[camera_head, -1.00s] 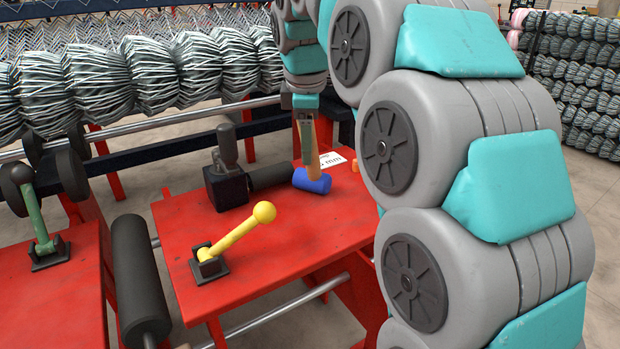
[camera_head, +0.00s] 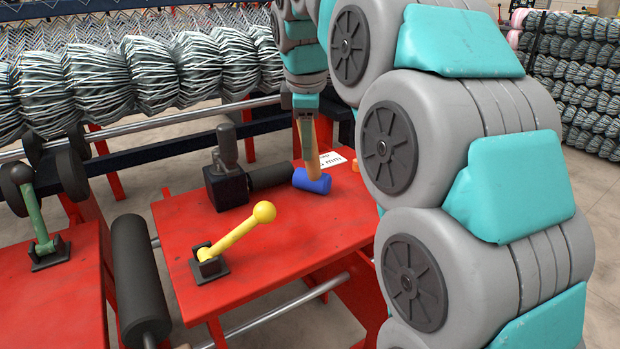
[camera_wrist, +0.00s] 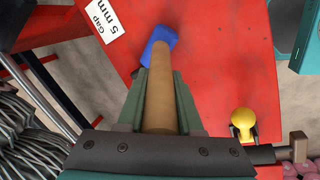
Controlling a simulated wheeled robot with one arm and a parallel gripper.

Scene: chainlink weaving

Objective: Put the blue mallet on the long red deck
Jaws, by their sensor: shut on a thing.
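The blue mallet has a blue head (camera_head: 312,181) and a wooden handle. My gripper (camera_head: 306,118) is shut on the upper handle, and the mallet hangs nearly upright, head down. In the wrist view the handle runs between the two fingers of my gripper (camera_wrist: 161,78), with the blue head (camera_wrist: 158,42) beyond them. The head is over the far right part of a red deck (camera_head: 300,240); I cannot tell whether it touches. Another red deck (camera_head: 60,310) shows at the left. I cannot tell which is the long one.
A yellow ball-ended lever (camera_head: 236,232) stands on the middle deck. A black block with a knob and cylinder (camera_head: 228,188) is left of the mallet. A white label (camera_head: 331,159) lies behind it. A green lever (camera_head: 40,225) stands on the left deck. The middle deck's front right is clear.

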